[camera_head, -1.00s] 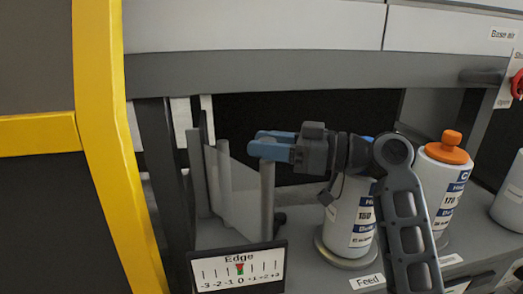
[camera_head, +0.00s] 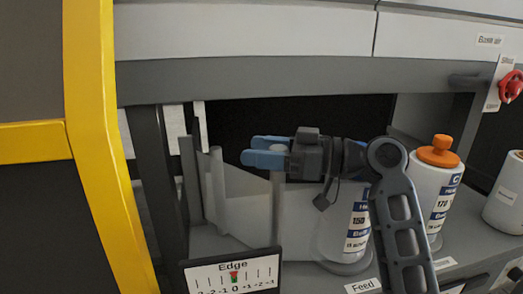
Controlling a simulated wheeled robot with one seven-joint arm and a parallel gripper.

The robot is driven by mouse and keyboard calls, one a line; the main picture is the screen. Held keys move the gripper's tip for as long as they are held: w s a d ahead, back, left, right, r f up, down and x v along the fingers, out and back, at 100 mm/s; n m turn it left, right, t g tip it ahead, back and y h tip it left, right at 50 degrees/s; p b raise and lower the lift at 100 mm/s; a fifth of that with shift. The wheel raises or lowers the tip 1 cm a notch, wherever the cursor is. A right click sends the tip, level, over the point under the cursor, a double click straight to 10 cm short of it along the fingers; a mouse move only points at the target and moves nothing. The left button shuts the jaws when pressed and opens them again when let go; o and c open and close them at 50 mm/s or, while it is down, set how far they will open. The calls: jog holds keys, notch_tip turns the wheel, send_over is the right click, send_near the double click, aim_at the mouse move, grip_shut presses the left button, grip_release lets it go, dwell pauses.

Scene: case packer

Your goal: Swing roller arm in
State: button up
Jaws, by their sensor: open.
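The roller arm appears to be the upright grey roller post (camera_head: 278,210) in the recess under the grey beam. A pale sheet (camera_head: 247,212) spans from it to other upright rollers (camera_head: 216,185) on the left. My gripper (camera_head: 266,152) has blue fingers pointing left, at the top end of the roller post. The fingers are open, with the post's top between or just behind them; contact cannot be told. My arm hides part of the bottle labelled 150 (camera_head: 356,228).
An "Edge" gauge (camera_head: 234,275) stands in front, below the rollers. A white bottle with an orange cap (camera_head: 434,185) stands right of my arm. A yellow frame post (camera_head: 105,150) is at left, the grey beam (camera_head: 300,75) above. A red handle (camera_head: 510,86) is at far right.

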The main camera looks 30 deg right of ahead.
jog(key=v, duration=0.7)
jog(key=shift+s+d, duration=0.2)
jog(key=shift+d, duration=0.05)
dwell(0.3)
